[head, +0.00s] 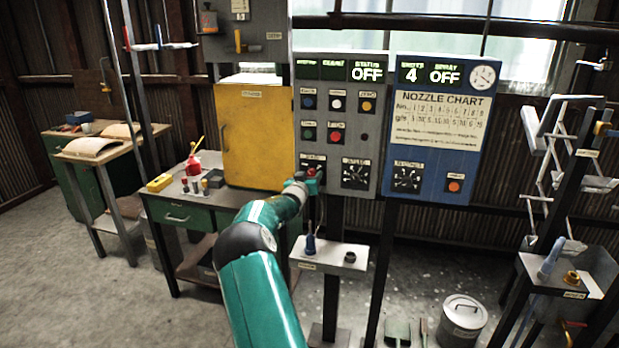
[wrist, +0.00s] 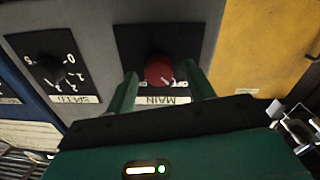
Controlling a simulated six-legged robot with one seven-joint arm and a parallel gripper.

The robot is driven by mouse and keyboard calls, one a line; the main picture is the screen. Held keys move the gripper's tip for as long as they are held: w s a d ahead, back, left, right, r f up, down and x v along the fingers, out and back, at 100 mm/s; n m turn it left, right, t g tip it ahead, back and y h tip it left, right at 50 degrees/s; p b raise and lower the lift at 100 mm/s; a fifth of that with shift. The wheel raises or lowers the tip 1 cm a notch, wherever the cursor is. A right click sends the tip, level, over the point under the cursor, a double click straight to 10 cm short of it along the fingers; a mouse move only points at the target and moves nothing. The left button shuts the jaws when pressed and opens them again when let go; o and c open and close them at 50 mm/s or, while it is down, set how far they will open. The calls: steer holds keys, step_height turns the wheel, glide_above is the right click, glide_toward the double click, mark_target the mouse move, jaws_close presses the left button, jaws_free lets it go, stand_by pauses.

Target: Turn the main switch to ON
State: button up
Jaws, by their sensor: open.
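The main switch is a red round knob (wrist: 159,69) on a black plate marked MAIN, which appears upside down in the wrist view. In the head view the red knob (head: 311,172) shows at the lower left of the grey control panel (head: 345,75), partly hidden by my gripper (head: 302,187). In the wrist view my gripper (wrist: 161,82) is open, with one green finger on each side of the knob. I cannot tell whether the fingers touch it. The panel's status display (head: 367,72) reads OFF.
A black dial (wrist: 52,68) sits beside the main switch. Push buttons (head: 336,104) are above it. A yellow cabinet door (head: 254,137) stands close on the left, a blue nozzle panel (head: 440,130) on the right.

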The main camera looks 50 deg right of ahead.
steer(key=shift+c, duration=0.2)
steer(key=c, duration=0.9)
steer(key=shift+c, duration=0.2)
steer(key=shift+m, duration=0.4)
steer(key=m, duration=0.3)
steer(key=shift+s+d+m, duration=0.1)
steer(key=shift+m, duration=0.2)
steer(key=m, duration=0.4)
steer(key=shift+y, duration=0.3)
steer(key=m, duration=0.4)
steer(key=shift+s+m, duration=0.1)
steer(key=shift+m, duration=0.3)
steer(key=shift+m+t, duration=0.3)
steer(key=shift+m, duration=1.7)
